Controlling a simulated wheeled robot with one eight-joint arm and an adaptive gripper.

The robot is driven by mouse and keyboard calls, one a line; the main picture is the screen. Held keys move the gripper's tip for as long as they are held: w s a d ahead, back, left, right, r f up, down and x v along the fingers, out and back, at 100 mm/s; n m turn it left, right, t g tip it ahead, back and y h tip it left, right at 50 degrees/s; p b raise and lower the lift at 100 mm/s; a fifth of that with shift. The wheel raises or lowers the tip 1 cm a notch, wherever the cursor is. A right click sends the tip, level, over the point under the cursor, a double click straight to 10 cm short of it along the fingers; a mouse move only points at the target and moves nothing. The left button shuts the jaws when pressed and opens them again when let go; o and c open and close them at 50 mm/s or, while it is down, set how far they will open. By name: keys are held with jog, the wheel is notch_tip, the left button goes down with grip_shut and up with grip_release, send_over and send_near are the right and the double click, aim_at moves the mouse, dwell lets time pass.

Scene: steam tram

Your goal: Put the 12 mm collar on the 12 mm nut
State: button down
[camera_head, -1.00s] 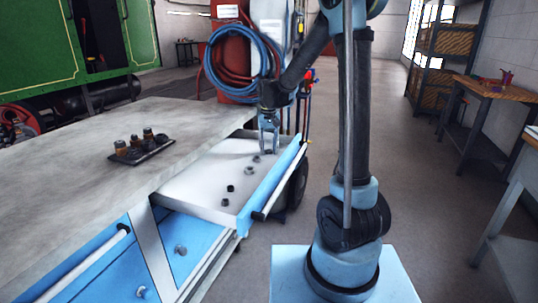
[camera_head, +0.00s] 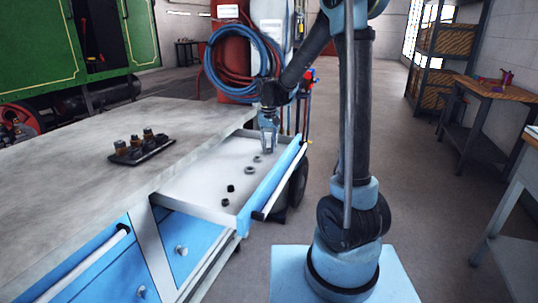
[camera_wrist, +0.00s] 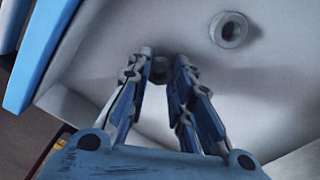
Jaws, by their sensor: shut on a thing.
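My gripper (camera_head: 268,150) is down in the open drawer, near its far end. In the wrist view my gripper (camera_wrist: 160,75) has its fingertips closed on a small dark part (camera_wrist: 160,68), mostly hidden between the fingers. A grey ring-shaped part (camera_wrist: 229,30) lies on the drawer floor to the right of the fingertips, apart from them. In the head view two grey rings, one (camera_head: 257,159) nearer my gripper and one (camera_head: 249,170) further off, and two dark parts (camera_head: 230,188) (camera_head: 225,203) lie in a row. I cannot read sizes, so I cannot tell which is the 12 mm collar.
The drawer (camera_head: 195,197) is pulled out from under the grey bench (camera_head: 70,170). A dark tray (camera_head: 160,150) on the bench holds several small upright pieces. The drawer's blue front (camera_head: 275,190) and side walls surround my gripper.

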jog(key=shift+r, duration=0.7)
jog(key=shift+r, duration=2.5)
